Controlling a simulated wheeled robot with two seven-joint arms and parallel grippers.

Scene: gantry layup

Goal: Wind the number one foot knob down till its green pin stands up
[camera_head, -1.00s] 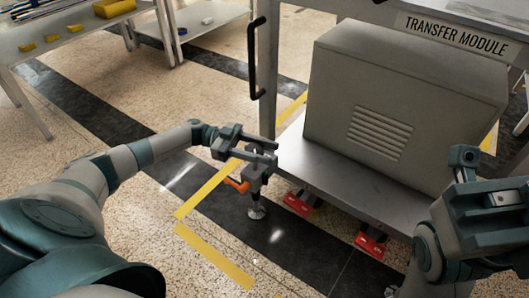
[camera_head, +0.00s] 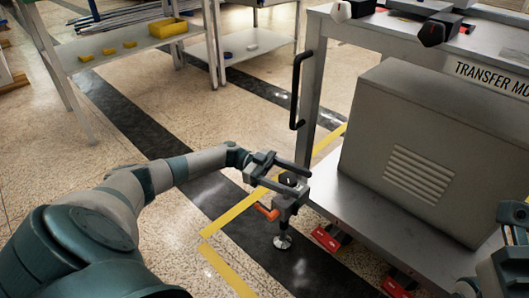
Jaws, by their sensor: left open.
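A dark foot knob (camera_head: 289,180) with a pale mark on top sits on a grey bracket at the near left corner of the transfer module (camera_head: 380,215). An orange lever (camera_head: 266,211) sticks out below it, and a round metal foot (camera_head: 283,241) stands on the floor beneath. My left gripper (camera_head: 291,177) is open, with its fingers either side of the knob; contact cannot be told. No number or green pin can be made out. Part of my right arm's end (camera_head: 513,218) shows at the right edge, its fingers not clear.
A grey vented cabinet (camera_head: 415,150) stands on the module's lower deck. A black handle (camera_head: 299,90) is on the upright. Red blocks (camera_head: 327,239) lie under the deck edge. A table with a yellow bin (camera_head: 168,27) stands at the back left.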

